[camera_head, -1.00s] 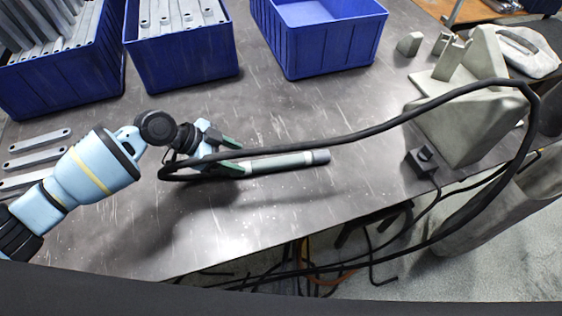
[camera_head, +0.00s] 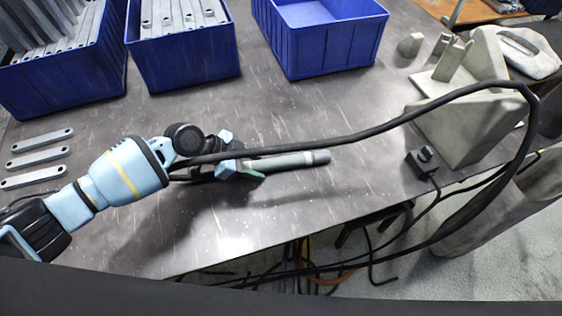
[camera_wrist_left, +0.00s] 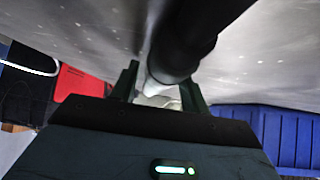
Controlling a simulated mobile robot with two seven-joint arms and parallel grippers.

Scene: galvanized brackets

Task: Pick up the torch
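The torch (camera_head: 290,161) is a slim grey-green cylinder with a dark end, lying over the grey table in the head view. Its left part is hidden by my left gripper (camera_head: 252,166) and a black cable. In the left wrist view, the torch (camera_wrist_left: 185,45) is a dark, thick rod running between the two dark green fingers of my left gripper (camera_wrist_left: 160,88). The fingers stand apart on either side of it, with gaps showing, so the gripper looks open around it. My right gripper is not in view.
The black cable (camera_head: 370,131) arches over the table to the right. Blue bins (camera_head: 185,62) stand along the back, two holding metal brackets. Loose brackets (camera_head: 38,157) lie at the left. A grey stand (camera_head: 470,125) is at the right. The table's front edge drops to floor cables.

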